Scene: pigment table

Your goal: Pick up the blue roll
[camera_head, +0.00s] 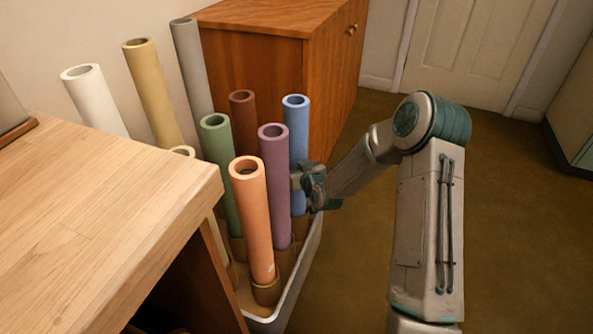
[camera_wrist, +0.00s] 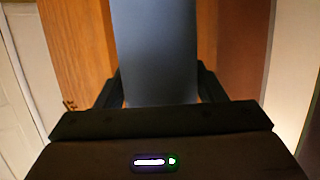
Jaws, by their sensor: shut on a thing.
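The blue roll (camera_head: 296,130) is a tall hollow tube standing upright at the right side of a white-rimmed bin of rolls. My gripper (camera_head: 302,180) reaches in from the right and is shut on the blue roll at about its mid-height. In the wrist view the blue roll (camera_wrist: 155,55) stands between the two dark fingers of my gripper (camera_wrist: 160,92).
A purple roll (camera_head: 275,185) and an orange roll (camera_head: 252,220) stand close in front. Green, brown, grey, tan and white rolls stand to the left. The bin (camera_head: 312,255) sits beside a wooden table (camera_head: 90,220). A wooden cabinet (camera_head: 335,90) is behind. Floor at right is clear.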

